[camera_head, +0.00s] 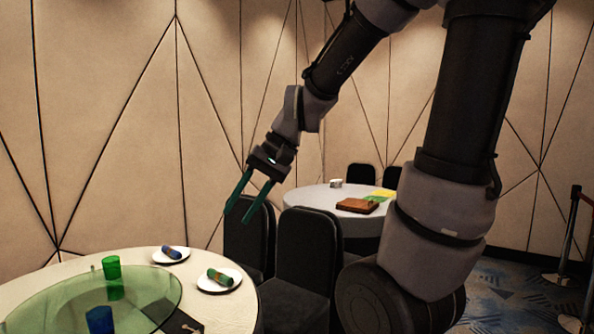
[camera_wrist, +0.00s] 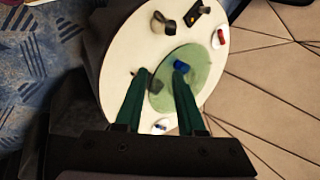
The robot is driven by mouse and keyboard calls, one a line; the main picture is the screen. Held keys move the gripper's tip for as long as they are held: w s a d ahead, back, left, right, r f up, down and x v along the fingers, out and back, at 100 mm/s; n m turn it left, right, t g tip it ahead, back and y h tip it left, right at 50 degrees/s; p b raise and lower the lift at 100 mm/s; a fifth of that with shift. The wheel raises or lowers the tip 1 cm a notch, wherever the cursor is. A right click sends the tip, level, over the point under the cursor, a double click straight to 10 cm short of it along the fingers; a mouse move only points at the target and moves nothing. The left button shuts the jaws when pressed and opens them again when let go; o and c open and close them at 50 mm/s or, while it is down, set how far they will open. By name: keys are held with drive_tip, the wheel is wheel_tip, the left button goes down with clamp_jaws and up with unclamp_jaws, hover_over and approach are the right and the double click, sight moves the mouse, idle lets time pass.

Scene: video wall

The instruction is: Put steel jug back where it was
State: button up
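My gripper (camera_head: 248,207) has two green fingers, spread apart with nothing between them. It hangs in the air above and beyond the near round table (camera_head: 225,310). In the wrist view, my open gripper (camera_wrist: 161,70) points toward a white round table (camera_wrist: 117,62) with a green glass turntable (camera_wrist: 205,62). A greyish, shiny object (camera_wrist: 164,24) stands near that table's edge; it may be the steel jug, but it is too small to tell. I cannot clearly make out the jug in the head view.
The near table carries a green cup (camera_head: 111,267), a blue cup (camera_head: 100,320) and plates with rolled napkins. Black chairs (camera_head: 305,250) stand between it and a far table (camera_head: 305,198) bearing a brown box (camera_head: 357,205). A rope-barrier post (camera_head: 570,235) stands at right.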

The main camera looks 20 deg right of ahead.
drive_tip(key=s+d+r+m+t+h, duration=0.1)
drive_tip(key=s+d+r+t+h, duration=0.2)
drive_tip(key=d+r, duration=0.4)
drive_tip(key=d+t+h, duration=0.1)
drive_tip(key=d+t, duration=0.1)
drive_tip(key=d, duration=0.1)
drive_tip(key=shift+s+d, duration=0.15)
drive_tip(key=shift+s, duration=0.15)
drive_tip(key=shift+r, duration=0.1)
idle(0.5)
